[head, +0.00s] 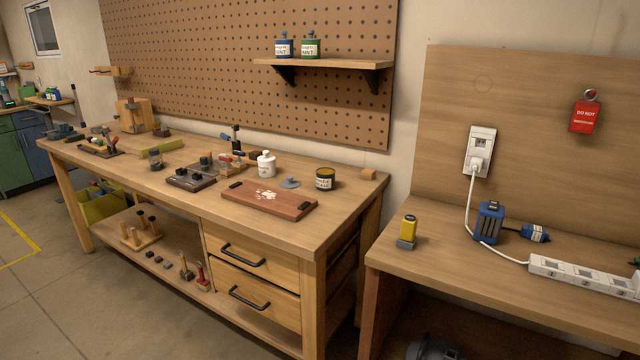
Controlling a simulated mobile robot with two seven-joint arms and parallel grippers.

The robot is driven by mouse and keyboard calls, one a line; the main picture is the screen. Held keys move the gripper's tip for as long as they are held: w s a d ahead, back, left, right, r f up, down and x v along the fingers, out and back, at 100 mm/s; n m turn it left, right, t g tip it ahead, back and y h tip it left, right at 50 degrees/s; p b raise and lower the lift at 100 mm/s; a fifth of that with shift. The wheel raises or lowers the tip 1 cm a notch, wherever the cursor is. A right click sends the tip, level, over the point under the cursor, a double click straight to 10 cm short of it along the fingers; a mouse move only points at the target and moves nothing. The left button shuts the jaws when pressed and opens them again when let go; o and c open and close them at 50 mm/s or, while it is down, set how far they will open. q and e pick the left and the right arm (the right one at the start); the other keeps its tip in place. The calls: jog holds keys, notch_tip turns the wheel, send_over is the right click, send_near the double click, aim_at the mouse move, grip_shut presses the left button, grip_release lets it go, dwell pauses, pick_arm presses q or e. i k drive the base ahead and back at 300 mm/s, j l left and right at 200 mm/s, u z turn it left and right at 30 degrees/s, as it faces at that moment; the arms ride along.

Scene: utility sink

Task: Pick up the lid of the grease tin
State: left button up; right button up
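The grease tin is probably the small dark tin (325,181) with a pale label, near the right end of the long workbench. Its top looks open, with a yellowish-brown content showing. A flat grey-blue lid (290,183) with a small raised knob lies on the bench just left of the tin, apart from it. The label is too small to read surely. Neither of my grippers is in view.
A reddish wooden board (285,207) with pale bits on it lies in front of the lid. A white bottle (266,165) stands left of the lid. A wall shelf (325,64) with two paint tins is above. A second bench (400,262) stands right, across a gap.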

aim_at(289, 183)
jog(key=i+j+z, duration=0.1)
jog(key=z, duration=0.4)
jog(key=j+z, duration=0.3)
jog(key=z, duration=0.15)
jog(key=j+z, duration=0.5)
jog(key=j, duration=0.25)
jog(key=j+z, duration=0.1)
jog(key=j, duration=0.45)
jog(key=k+j+z, duration=0.1)
jog(key=j, duration=0.4)
jog(key=k+j+z, duration=0.1)
jog(key=j, duration=0.4)
